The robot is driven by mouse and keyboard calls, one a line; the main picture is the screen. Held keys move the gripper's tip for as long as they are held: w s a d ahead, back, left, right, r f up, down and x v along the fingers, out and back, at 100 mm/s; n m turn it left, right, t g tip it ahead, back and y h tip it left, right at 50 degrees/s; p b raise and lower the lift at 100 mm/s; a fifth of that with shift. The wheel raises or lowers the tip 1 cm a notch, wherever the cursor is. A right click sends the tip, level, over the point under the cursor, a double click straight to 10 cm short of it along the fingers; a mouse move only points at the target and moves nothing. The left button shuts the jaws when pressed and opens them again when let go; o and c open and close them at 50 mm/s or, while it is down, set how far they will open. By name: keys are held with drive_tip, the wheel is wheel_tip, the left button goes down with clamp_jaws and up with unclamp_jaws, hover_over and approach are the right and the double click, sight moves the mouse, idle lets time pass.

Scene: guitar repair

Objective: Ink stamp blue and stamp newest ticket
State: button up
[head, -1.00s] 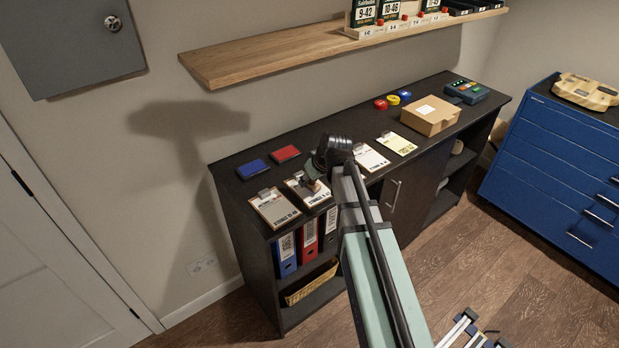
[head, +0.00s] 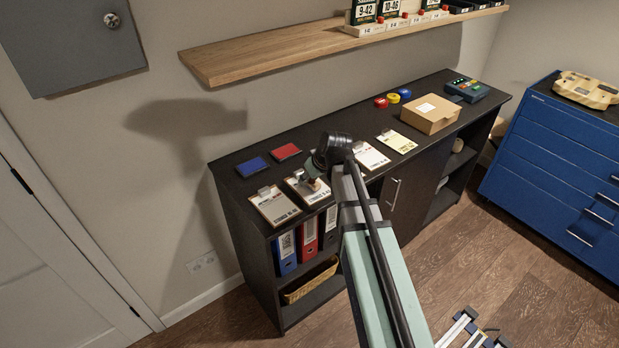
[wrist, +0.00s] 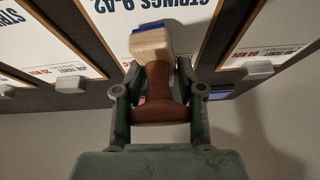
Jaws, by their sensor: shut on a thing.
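My gripper (wrist: 158,100) is shut on the brown handle of a stamp (wrist: 152,44) with a pale wooden block. A blue edge shows at the block's far end. In the head view the stamp (head: 312,184) is over the second clipboard ticket (head: 299,193) from the left; I cannot tell whether it touches the paper. In the wrist view this ticket (wrist: 105,22) reads "STRINGS 9-42". Other clipboard tickets are the leftmost one (head: 275,208), one right of my gripper (head: 371,157) and a yellowish one (head: 397,142). The blue ink pad (head: 252,167) lies behind the leftmost ticket.
A red ink pad (head: 286,152) lies beside the blue one. A cardboard box (head: 430,116), red and yellow rolls (head: 387,101) and a dark device (head: 467,91) stand at the cabinet top's right. A wooden shelf (head: 270,62) hangs above. Binders (head: 307,238) stand below.

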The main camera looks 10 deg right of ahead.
drive_tip(key=shift+f, duration=0.4)
idle(0.8)
drive_tip(key=shift+r+p, duration=1.9)
drive_tip(key=shift+r, duration=1.65)
